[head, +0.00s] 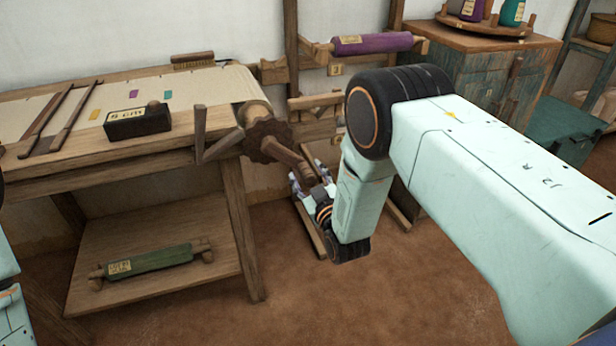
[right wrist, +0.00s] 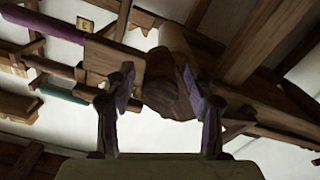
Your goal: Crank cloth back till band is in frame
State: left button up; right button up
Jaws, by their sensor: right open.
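The pale cloth (head: 190,88) lies along the loom bench (head: 120,158) and runs over a roller at its right end. Orange, purple and green marks show on the cloth. A dark toothed wheel (head: 268,140) is on the roller's end, and a wooden handle (head: 291,160) slopes from it down toward my right gripper (head: 312,188). In the right wrist view my right gripper (right wrist: 161,100) is open, with a brown wooden end (right wrist: 168,92) seen between and beyond its fingers. I cannot tell whether they touch it. My left gripper is out of view.
A green roll (head: 150,262) rests on the lower shelf. A purple roll (head: 372,43) sits on the wall rack. A cabinet (head: 480,65) stands behind my right arm. Front floor is clear.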

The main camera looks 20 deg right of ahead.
jog(key=shift+c, duration=0.4)
grip_shut()
